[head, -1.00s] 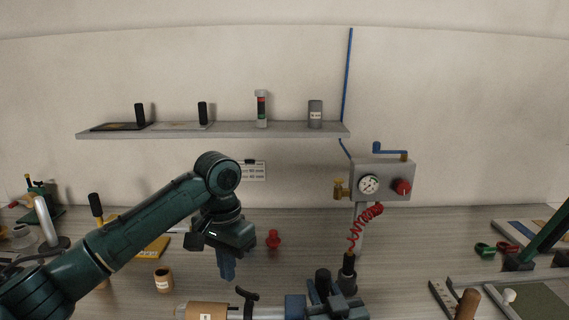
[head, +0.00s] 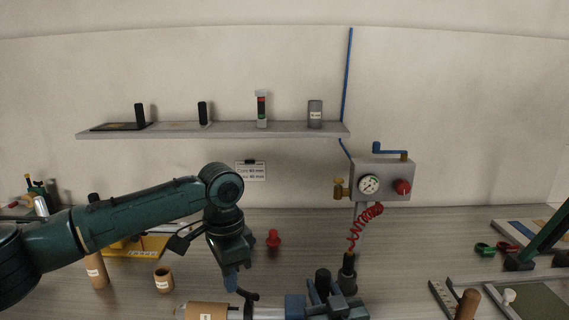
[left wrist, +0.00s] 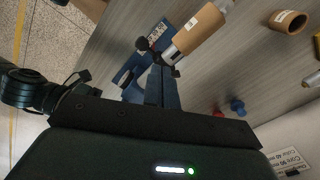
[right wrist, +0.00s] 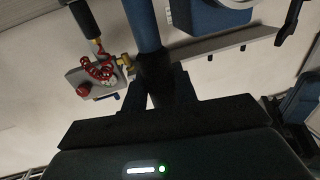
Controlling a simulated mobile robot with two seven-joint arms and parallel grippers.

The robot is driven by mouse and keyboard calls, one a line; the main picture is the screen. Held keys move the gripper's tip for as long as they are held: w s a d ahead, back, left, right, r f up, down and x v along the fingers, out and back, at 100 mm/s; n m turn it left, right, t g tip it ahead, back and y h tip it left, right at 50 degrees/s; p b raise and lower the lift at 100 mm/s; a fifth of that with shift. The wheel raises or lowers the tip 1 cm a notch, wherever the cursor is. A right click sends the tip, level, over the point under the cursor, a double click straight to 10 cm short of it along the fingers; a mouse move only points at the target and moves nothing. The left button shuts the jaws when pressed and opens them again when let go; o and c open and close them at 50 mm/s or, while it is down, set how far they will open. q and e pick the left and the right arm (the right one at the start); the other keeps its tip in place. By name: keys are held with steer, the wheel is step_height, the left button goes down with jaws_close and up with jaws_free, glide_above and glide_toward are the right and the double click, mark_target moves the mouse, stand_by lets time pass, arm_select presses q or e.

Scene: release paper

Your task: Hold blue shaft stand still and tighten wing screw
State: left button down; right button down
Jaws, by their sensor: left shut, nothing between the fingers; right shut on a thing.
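The blue shaft stand (head: 295,306) is at the bottom centre of the head view, partly cut off. A shaft carrying a brown roll (head: 207,311) lies to its left; the roll also shows in the left wrist view (left wrist: 199,29). A black curved piece (head: 248,296), perhaps the wing screw, stands up between roll and stand. My left gripper (head: 232,288) is shut and empty, its tips close beside this piece; contact cannot be told. My right gripper (head: 328,297) is shut on a dark-ended blue post (right wrist: 146,28), seemingly part of the stand.
A brown ring (head: 163,280) and a red knobbed part (head: 273,239) stand on the bench. A gauge box (head: 383,180) with a red coiled hose (head: 360,228) is behind my right gripper. A shelf (head: 215,130) crosses the wall.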

mark_target(247, 294)
arm_select(q)
steer(key=shift+f, duration=2.25)
steer(key=shift+w+d, duration=0.35)
steer(key=shift+w, duration=0.15)
steer(key=shift+w+a, duration=0.25)
steer(key=shift+w+a, duration=0.3)
steer(key=shift+w, duration=0.35)
steer(key=shift+w, duration=0.2)
steer(key=shift+a, duration=0.15)
